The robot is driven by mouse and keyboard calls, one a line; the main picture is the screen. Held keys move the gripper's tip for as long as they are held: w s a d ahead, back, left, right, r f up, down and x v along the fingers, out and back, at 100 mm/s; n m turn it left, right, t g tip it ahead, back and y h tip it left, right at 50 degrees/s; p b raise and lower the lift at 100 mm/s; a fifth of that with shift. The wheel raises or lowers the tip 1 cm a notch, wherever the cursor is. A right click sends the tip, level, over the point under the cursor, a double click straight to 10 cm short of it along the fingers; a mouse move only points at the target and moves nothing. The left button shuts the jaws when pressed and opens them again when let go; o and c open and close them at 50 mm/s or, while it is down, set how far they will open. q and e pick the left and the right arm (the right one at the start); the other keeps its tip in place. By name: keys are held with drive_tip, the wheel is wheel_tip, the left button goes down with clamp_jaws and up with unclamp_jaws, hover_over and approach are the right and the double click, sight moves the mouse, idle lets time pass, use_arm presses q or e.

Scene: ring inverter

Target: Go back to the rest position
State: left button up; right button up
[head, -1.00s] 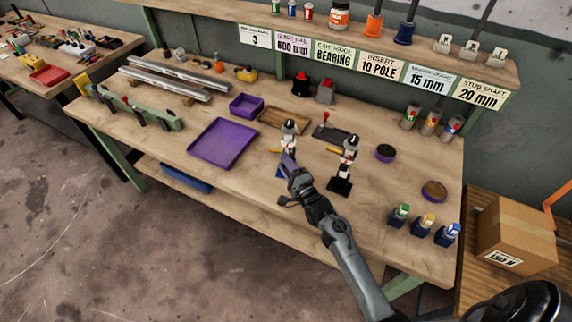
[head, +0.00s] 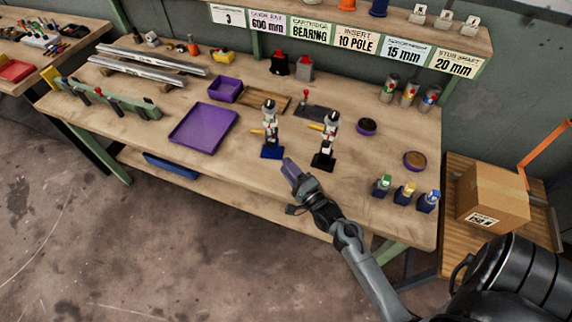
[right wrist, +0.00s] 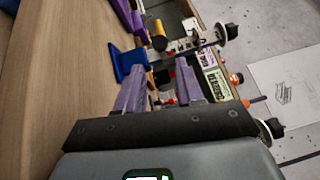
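My right gripper (head: 290,168) is over the front part of the workbench (head: 232,172), in front of two small upright presses. It holds nothing. In the right wrist view its two purple-grey fingers (right wrist: 162,78) stand apart with an empty gap between them. The press with the blue base (head: 271,152) is just beyond the fingertips, and its blue base also shows in the right wrist view (right wrist: 128,62). The press with the black base (head: 324,158) stands to its right. My left gripper is in neither view.
A purple tray (head: 203,128) and a purple bin (head: 225,88) lie to the left. A cardboard box (head: 492,197) sits beyond that end. The bench front near my gripper is clear.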

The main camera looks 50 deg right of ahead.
idle(0.4)
drive_tip(key=n, duration=0.1)
drive_tip(key=a+n+g, duration=0.1)
drive_tip(key=shift+a+f+n+y, duration=0.1)
drive_tip(key=shift+f+n+y, duration=0.05)
drive_tip(key=shift+n+y, duration=0.2)
drive_tip(key=a+n+g, duration=0.1)
drive_tip(key=n, duration=0.1)
drive_tip(key=s+a+n+g+y, duration=0.1)
drive_tip(key=n+g, duration=0.1)
drive_tip(key=s+a+f+n+g, duration=0.1)
drive_tip(key=a+n, duration=0.1)
drive_tip(key=n, duration=0.1)
drive_tip(key=shift+s+f+y, duration=0.1)
drive_tip(key=shift+s+y, duration=0.1)
drive_tip(key=shift+y, duration=0.05)
drive_tip(key=s+a+n+g+y, duration=0.1)
drive_tip(key=s+a+n+g, duration=0.5)
drive_tip(key=s, duration=0.4)
drive_tip(key=s+a+n+g, duration=0.4)
drive_tip(key=s+n, duration=0.4)
drive_tip(key=s, duration=0.2)
wheel_tip(320, 180, up, 33)
drive_tip(key=p, duration=3.2)
drive_tip(key=shift+w+d, duration=0.3)
drive_tip(key=shift+w, duration=0.05)
